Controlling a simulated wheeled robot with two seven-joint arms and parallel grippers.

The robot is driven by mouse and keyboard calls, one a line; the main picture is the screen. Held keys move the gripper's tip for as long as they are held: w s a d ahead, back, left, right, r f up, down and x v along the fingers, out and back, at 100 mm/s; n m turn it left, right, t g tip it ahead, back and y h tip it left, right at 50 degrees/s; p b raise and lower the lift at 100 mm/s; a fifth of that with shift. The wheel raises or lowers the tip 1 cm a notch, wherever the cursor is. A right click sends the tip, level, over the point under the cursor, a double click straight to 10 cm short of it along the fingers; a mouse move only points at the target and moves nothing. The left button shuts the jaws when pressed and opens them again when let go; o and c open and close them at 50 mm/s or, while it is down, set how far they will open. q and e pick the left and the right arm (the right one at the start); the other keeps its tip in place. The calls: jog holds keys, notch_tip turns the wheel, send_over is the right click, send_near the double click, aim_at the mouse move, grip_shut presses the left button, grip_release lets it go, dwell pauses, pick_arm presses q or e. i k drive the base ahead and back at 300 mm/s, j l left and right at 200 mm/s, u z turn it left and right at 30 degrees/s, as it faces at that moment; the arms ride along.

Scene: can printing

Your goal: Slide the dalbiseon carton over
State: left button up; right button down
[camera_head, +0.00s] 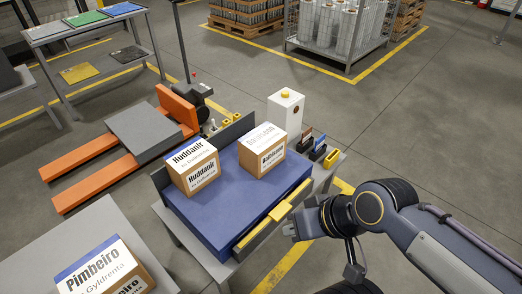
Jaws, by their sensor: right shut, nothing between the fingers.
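The dalbiseon carton (263,165), a brown box with white printed labels, sits upright on the blue top (212,215) of a low table, towards its back right. A second carton, marked Huddanir (194,178), stands to its left on the same blue top, with a gap between them. My right gripper (292,230) is shut and empty, just off the table's front right edge, beside the yellow bar (264,220). It is apart from both cartons. My left gripper is out of view.
A grey wall edges the back of the blue top. A Pimbeiro carton (105,270) is at lower left. The front of the blue top is clear.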

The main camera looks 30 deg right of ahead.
aim_at(263, 148)
jog(key=i+l+u, duration=0.2)
jog(key=l+u, duration=0.15)
jog(key=l, duration=1.3)
jog(key=l+u, duration=0.35)
jog(key=l, duration=1.3)
